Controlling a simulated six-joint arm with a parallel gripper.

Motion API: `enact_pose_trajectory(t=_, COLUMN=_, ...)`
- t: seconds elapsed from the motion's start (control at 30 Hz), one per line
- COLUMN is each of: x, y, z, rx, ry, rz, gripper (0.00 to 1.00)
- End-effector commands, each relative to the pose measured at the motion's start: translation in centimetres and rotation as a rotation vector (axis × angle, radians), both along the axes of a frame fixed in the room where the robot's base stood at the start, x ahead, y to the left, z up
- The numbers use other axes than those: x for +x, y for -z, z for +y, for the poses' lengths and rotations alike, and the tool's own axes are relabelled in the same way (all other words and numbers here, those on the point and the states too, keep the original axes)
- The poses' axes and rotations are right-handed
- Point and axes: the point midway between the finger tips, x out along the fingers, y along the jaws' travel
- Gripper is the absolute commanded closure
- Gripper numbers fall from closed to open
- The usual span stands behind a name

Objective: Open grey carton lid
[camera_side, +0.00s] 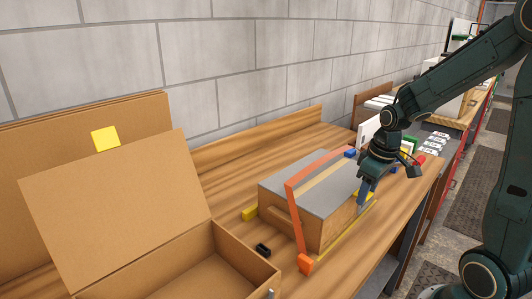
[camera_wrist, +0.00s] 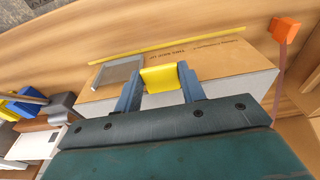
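The carton (camera_side: 330,218) is a brown box with a closed grey lid (camera_side: 311,178), standing on the wooden bench. In the wrist view its brown printed side (camera_wrist: 195,57) and part of the grey lid (camera_wrist: 245,86) show. My gripper (camera_side: 363,190) is at the carton's right end, low beside the lid edge. In the wrist view my two blue fingers (camera_wrist: 160,77) stand on either side of a yellow tab (camera_wrist: 163,79), which fills the gap between them. The fingertips appear to touch its edges. An orange strap (camera_side: 295,220) runs over the lid and down the front.
A small black object (camera_side: 263,250) lies on the bench between the boxes. White and coloured items crowd the bench behind my gripper. Bare bench shows in front.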

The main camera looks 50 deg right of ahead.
Motion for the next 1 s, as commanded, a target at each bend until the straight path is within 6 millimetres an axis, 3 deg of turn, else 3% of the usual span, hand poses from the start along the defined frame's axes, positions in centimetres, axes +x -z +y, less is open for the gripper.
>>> enact_pose_trajectory(t=0.67, x=0.0, y=-0.1, z=0.0, rx=0.000, ry=0.000, rz=-0.001, gripper=0.66)
enact_pose_trajectory(t=1.0, x=0.2, y=-1.4, z=0.0, rx=-0.001, ry=-0.001, rz=-0.004, gripper=0.66)
